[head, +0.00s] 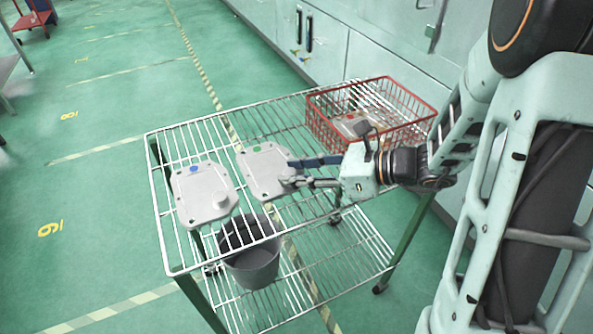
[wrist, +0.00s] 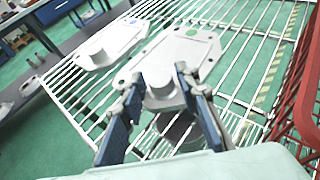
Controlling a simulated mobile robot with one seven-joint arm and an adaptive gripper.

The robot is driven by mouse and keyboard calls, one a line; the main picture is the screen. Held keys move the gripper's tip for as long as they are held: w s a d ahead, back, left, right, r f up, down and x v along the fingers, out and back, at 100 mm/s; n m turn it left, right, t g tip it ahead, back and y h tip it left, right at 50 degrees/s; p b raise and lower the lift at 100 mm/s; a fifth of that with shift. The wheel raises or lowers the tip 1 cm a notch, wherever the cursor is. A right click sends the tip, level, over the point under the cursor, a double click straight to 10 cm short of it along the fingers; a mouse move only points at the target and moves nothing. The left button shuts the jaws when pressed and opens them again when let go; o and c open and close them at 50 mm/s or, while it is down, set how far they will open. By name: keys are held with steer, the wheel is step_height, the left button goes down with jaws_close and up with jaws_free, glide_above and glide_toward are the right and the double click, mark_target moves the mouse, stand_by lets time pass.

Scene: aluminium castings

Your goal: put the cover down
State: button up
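A grey cast cover with a green dot (head: 262,165) is at the wire top shelf of the trolley, flat side level. In the wrist view this cover (wrist: 185,52) has its round boss between my finger pads. My gripper (head: 289,173) is shut on that boss, one finger on each side; it also shows in the wrist view (wrist: 159,84). I cannot tell whether the cover touches the wires or is just above them. A second grey cover with a blue dot (head: 203,190) lies on the shelf to its left, apart from it.
A red wire basket (head: 328,137) with grey castings in it stands at the shelf's back right. A grey bucket (head: 250,266) sits on the lower shelf. Bare wires (head: 190,250) show at the trolley's front left. Pale cabinets (head: 335,45) stand behind.

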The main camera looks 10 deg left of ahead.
steer(key=shift+o, duration=0.5)
steer(key=shift+r, duration=0.1)
steer(key=shift+d+r, duration=0.15)
steer(key=p+v, duration=0.1)
steer(key=v, duration=1)
steer(key=shift+s+d+p, duration=0.1)
steer(key=shift+d+p, duration=0.25)
steer(key=shift+p, duration=0.05)
